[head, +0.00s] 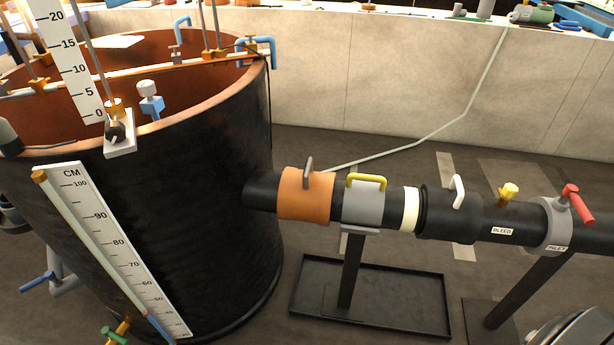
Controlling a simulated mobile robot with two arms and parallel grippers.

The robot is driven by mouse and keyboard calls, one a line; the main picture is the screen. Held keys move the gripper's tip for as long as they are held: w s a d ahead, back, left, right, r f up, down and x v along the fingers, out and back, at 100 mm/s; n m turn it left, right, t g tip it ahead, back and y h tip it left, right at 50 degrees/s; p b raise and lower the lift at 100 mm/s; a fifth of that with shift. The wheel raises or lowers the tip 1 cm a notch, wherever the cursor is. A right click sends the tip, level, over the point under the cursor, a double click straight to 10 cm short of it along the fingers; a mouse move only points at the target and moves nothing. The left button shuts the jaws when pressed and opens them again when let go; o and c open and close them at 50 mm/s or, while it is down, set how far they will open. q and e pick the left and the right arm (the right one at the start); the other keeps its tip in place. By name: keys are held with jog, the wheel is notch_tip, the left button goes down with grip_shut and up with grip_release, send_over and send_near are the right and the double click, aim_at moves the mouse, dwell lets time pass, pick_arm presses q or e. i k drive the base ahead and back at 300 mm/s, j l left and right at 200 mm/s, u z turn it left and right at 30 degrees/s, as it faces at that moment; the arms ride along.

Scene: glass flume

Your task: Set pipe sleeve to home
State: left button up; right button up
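A horizontal black pipe runs from the large black tank (190,200) to the right edge. The orange sleeve lies close beside the grey collar. The cream ring shows between the grey collar and the black sleeve. I cannot tell which part is the named pipe sleeve. Neither gripper is in view.
A bleed fitting (509,193) with a yellow knob and an inlet valve (572,200) with a red lever are further right. A stand (350,270) in a dark floor tray (410,312) supports the collar. A pale wall (390,80) stands behind.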

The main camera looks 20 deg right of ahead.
aim_at(454, 215)
jog(key=z, duration=1.75)
